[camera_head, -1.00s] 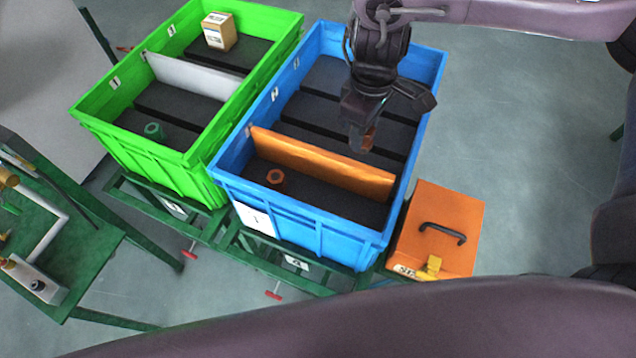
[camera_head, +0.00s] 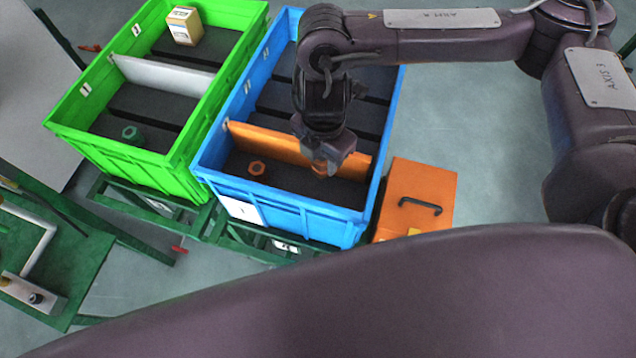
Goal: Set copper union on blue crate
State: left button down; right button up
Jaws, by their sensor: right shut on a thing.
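The blue crate (camera_head: 290,207) stands in the middle, with an orange divider (camera_head: 270,145) across it. My right gripper (camera_head: 324,165) reaches down into the crate's near compartment, on the right side of it by the divider. It is shut on a copper union (camera_head: 318,171), which is mostly hidden by the fingers. I cannot tell whether the held union touches the crate floor. Another copper-coloured union (camera_head: 257,168) lies on the dark floor of the same compartment, to the left. My left gripper is not in view.
A green crate (camera_head: 125,163) stands to the left, holding a cardboard box (camera_head: 185,26), a white divider (camera_head: 165,76) and a green fitting (camera_head: 131,133). An orange case (camera_head: 420,190) with a black handle sits close to the blue crate's right side.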

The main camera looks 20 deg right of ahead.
notch_tip(320, 180, down, 9)
jog(key=shift+b, duration=0.7)
jog(key=shift+f+b, duration=0.55)
jog(key=shift+f, duration=1.25)
jog(key=shift+f, duration=0.15)
jog(key=o, duration=1)
jog(key=shift+o, duration=0.2)
